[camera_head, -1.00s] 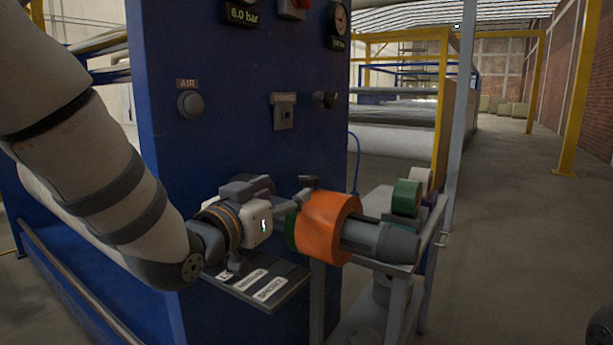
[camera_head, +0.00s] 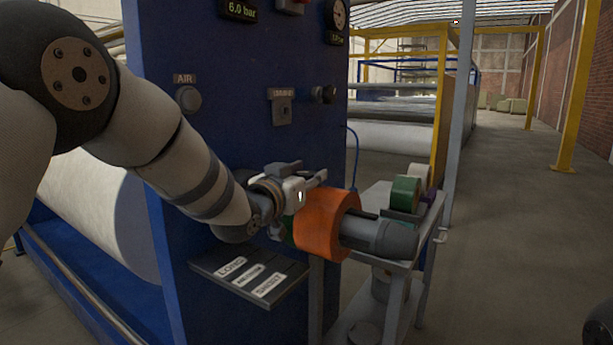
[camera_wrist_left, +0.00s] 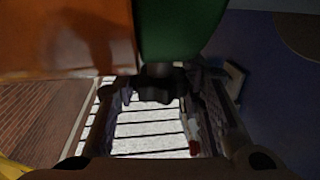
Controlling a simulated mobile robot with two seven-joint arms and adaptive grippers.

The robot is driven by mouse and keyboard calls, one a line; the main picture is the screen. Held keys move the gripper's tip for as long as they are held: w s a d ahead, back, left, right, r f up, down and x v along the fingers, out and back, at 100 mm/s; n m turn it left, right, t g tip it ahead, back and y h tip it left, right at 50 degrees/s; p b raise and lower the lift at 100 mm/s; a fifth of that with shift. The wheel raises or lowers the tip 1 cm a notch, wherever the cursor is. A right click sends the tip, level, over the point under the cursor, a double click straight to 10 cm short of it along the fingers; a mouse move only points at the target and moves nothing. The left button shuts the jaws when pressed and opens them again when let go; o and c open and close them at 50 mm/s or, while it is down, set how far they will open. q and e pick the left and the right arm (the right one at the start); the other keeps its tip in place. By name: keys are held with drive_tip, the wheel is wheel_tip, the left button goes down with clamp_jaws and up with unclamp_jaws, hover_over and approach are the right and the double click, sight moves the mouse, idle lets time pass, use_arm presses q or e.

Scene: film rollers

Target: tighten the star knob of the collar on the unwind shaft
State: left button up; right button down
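The orange roll (camera_head: 322,224) sits on the grey unwind shaft (camera_head: 385,237), with the green collar (camera_head: 288,230) at its left, machine-side face. My left gripper (camera_head: 310,178) is above the collar, at the left of the roll. In the left wrist view the green collar (camera_wrist_left: 178,25) is beside the orange roll (camera_wrist_left: 65,40), and the dark star knob (camera_wrist_left: 158,84) sticks out from the collar. The knob lies between my left fingertips, which stand apart and look open; contact cannot be made out. In the head view the knob is hidden. My right gripper is not in view.
The blue machine panel (camera_head: 235,120) stands close behind my left arm. A dark labelled shelf (camera_head: 215,275) juts out below the gripper. A grey cart (camera_head: 398,270) with green and white rolls (camera_head: 405,193) stands right of the shaft. The floor at the right is clear.

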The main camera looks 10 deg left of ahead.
use_arm(q)
drive_tip(key=shift+h, duration=0.3)
drive_tip(key=shift+c, duration=0.2)
drive_tip(key=shift+a+m+g+h, duration=0.1)
drive_tip(key=shift+m+g+h, duration=0.3)
drive_tip(key=shift+m+h, duration=0.4)
drive_tip(key=m+h, duration=0.1)
drive_tip(key=g+h+b, duration=0.1)
drive_tip(key=shift+w+f+m+h, duration=0.15)
drive_tip(key=shift+f+m+h, duration=0.1)
drive_tip(key=shift+m+h, duration=0.15)
drive_tip(key=shift+m+g+h+b, duration=0.45)
drive_tip(key=shift+m+g+h, duration=0.35)
drive_tip(key=shift+g+h, duration=0.15)
drive_tip(key=shift+r+m+g+h, duration=0.2)
drive_tip(key=shift+m+g+h, duration=0.2)
drive_tip(key=shift+h, duration=0.15)
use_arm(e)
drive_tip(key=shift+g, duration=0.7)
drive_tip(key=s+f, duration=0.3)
use_arm(q)
drive_tip(key=shift+r, duration=0.1)
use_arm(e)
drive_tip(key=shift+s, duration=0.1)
use_arm(q)
drive_tip(key=o, duration=1.2)
drive_tip(key=shift+c, duration=0.2)
